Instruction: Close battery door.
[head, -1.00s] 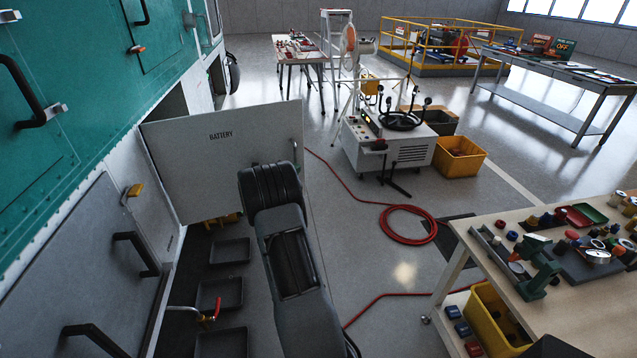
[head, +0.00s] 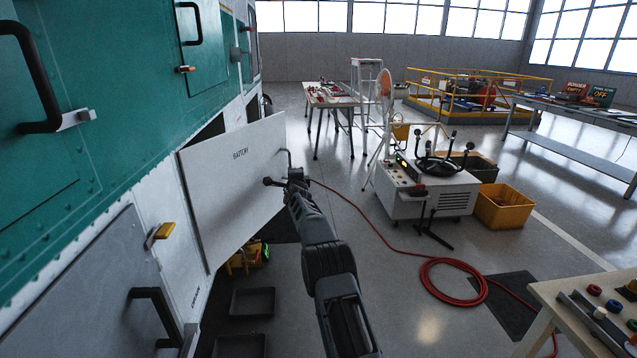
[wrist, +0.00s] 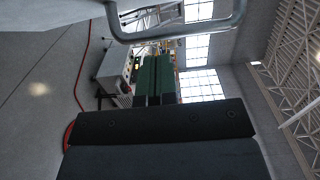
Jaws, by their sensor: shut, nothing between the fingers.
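The battery door (head: 228,185) is a light panel marked BATTERY, standing open from the side of the green and white helicopter. Its thin metal handle (head: 289,158) is near the free right edge. My gripper (head: 283,181) is at that edge, just below the handle in the head view. In the wrist view my gripper's dark fingers (wrist: 156,80) are shut and empty. The handle (wrist: 183,36) curves close past them, apart from them in that picture. Whether the gripper touches the door I cannot tell. The door's pale face (wrist: 45,14) fills the wrist view's upper left corner.
A white ground cart (head: 428,190) and a yellow bin (head: 503,206) stand to the right. A red hose (head: 455,262) lies coiled on the floor. Dark trays (head: 252,302) lie below the door. A workbench corner (head: 590,300) is at lower right.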

